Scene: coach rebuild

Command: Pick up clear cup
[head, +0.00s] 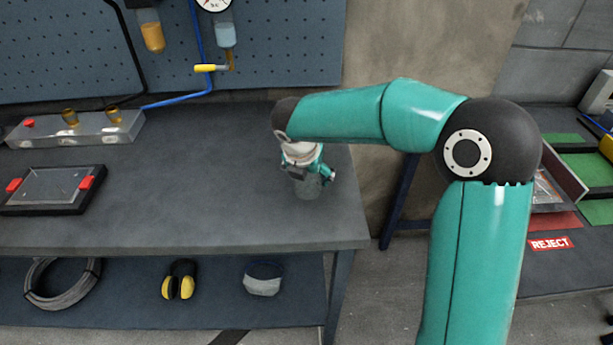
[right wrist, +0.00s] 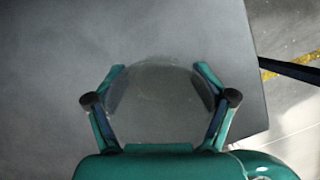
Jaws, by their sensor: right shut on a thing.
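The clear cup (head: 308,188) stands on the dark grey workbench (head: 200,215) near its right end in the head view. It is see-through and its outline is faint. In the right wrist view the cup (right wrist: 160,95) fills the space between the two fingers. My right gripper (right wrist: 160,98) is shut on the cup, with one finger on each side of it. In the head view my right gripper (head: 310,178) reaches down over the cup and hides part of it. I cannot tell whether the cup touches the bench. My left gripper is not in view.
A metal box with a red button (head: 75,130) and a dark tablet with red grips (head: 52,188) lie on the bench's left. Ear muffs (head: 180,280), a cap (head: 263,278) and a coiled hose (head: 62,285) sit on the lower shelf. The bench middle is clear.

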